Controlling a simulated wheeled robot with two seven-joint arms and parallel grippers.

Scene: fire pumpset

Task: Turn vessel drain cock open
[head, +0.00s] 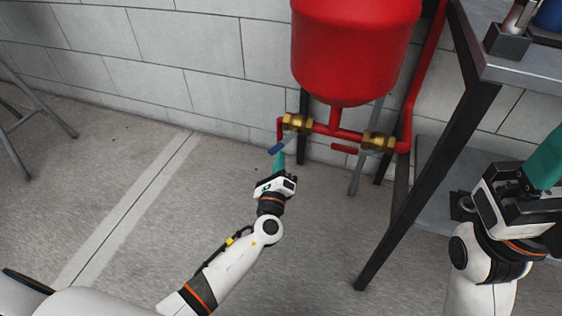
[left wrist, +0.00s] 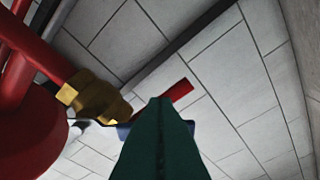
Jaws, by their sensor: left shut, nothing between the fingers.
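Two brass valves sit on the red pipework under the vessel. The left valve (head: 297,123) has a blue lever (head: 275,148) slanting down to the left; the right valve (head: 379,142) has a red lever (head: 344,150) lying roughly level. I cannot tell from markings which is the drain cock. My left gripper (head: 279,158) is shut and empty, its teal fingertips right at the blue lever. In the left wrist view the shut fingers (left wrist: 161,110) cover the middle of the blue lever (left wrist: 124,131); contact is unclear. A brass valve (left wrist: 92,96) shows beside them. My right gripper (head: 545,165) is partly cut off by the frame edge.
The red vessel (head: 355,45) hangs above the valves, before a pale block wall (head: 190,50). A dark-legged metal bench (head: 520,72) stands at the right, its front leg (head: 378,248) close to the pipework.

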